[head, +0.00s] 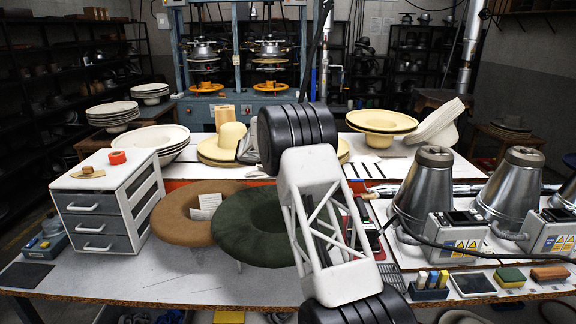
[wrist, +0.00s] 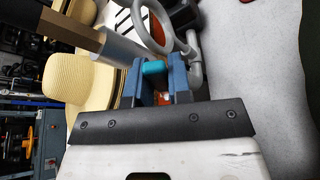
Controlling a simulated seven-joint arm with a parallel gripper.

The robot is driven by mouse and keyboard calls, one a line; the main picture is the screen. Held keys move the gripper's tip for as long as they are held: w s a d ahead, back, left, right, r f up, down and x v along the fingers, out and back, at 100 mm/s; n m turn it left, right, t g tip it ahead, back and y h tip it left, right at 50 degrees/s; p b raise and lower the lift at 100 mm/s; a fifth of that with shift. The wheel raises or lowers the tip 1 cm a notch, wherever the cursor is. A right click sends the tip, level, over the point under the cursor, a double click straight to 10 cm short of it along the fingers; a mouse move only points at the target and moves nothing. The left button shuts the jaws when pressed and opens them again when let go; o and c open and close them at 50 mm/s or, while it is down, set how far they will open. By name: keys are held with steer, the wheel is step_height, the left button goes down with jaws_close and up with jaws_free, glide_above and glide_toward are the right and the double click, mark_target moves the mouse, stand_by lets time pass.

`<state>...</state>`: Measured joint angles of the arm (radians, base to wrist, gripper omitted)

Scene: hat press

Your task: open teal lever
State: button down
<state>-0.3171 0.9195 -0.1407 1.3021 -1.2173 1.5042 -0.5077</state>
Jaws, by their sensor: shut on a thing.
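The teal lever (wrist: 153,68) shows in the wrist view as a small teal block between the two blue fingers. My gripper (wrist: 155,76) is shut on it, with a finger on each side. The rest of the lever is hidden by the fingers and the parts behind them. A grey pipe (wrist: 196,70) with a ring-shaped part (wrist: 162,14) stands just beyond the fingertips. In the head view my arm covers the place, and neither the lever nor the fingers can be made out.
A green hat (head: 236,228) and a brown hat (head: 176,222) lie left of my arm. A white drawer unit (head: 92,222) stands at the far left. Metal cones (head: 425,185) and control boxes (head: 456,236) stand on the right. The bench front left of my arm is clear.

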steer(key=c, duration=1)
jaws_free()
steer(key=shift+c, duration=0.2)
steer(key=shift+a, duration=0.1)
steer(key=v, duration=0.8)
steer(key=shift+c, duration=0.4)
